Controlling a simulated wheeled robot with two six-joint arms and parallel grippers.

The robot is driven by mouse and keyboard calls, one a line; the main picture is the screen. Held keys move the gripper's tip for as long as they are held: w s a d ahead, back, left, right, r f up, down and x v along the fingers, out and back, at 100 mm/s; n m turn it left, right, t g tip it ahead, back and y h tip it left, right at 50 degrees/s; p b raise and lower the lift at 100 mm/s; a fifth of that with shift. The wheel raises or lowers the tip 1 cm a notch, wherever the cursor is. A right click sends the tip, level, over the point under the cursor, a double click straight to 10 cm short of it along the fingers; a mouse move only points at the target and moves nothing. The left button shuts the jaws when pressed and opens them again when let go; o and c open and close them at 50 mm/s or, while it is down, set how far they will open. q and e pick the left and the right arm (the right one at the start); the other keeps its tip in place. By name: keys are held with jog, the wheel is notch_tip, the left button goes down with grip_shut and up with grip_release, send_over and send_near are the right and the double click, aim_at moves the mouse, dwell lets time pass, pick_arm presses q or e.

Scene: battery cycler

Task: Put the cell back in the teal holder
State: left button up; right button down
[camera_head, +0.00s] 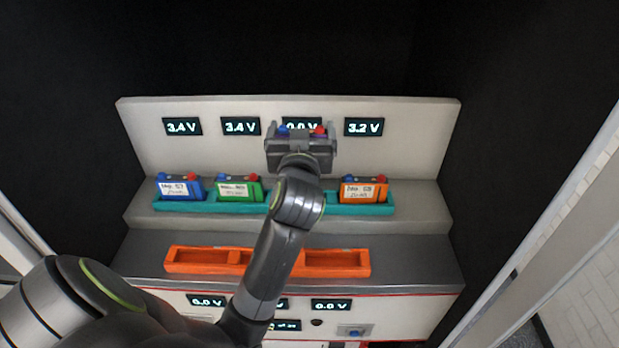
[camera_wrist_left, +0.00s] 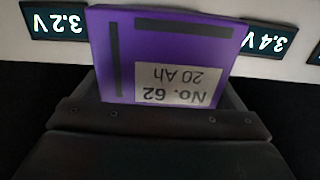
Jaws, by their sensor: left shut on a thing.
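My left gripper (camera_head: 301,143) is raised in front of the back panel, above the teal holder (camera_head: 203,206). It is shut on a purple cell (camera_wrist_left: 165,45) labelled No. 62, 20 Ah. In the head view only the cell's blue and red terminals show above the gripper. The teal holder carries a blue cell (camera_head: 179,188), a green cell (camera_head: 239,189) and an orange cell (camera_head: 363,190). The stretch of holder between green and orange is partly hidden by my arm. My right gripper is not in view.
An orange holder (camera_head: 203,267) lies on the lower shelf, with no cells in its visible parts; my left arm crosses it. The back panel (camera_head: 420,150) has several displays; 3.4 V, 3.4 V, 0.0 V and 3.2 V show. Lower displays read 0.0 V. Dark walls flank the bench.

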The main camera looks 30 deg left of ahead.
pick_arm(q)
jog(key=f, duration=0.2)
jog(key=s+f, duration=0.1)
jog(key=f, duration=0.1)
jog(key=shift+f, duration=0.45)
jog(key=f, duration=0.2)
jog(key=shift+w+f, duration=0.25)
jog(key=shift+f, duration=0.5)
jog(key=shift+s, duration=0.1)
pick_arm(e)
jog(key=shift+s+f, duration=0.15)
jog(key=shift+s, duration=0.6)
pick_arm(q)
jog(key=shift+f, duration=0.1)
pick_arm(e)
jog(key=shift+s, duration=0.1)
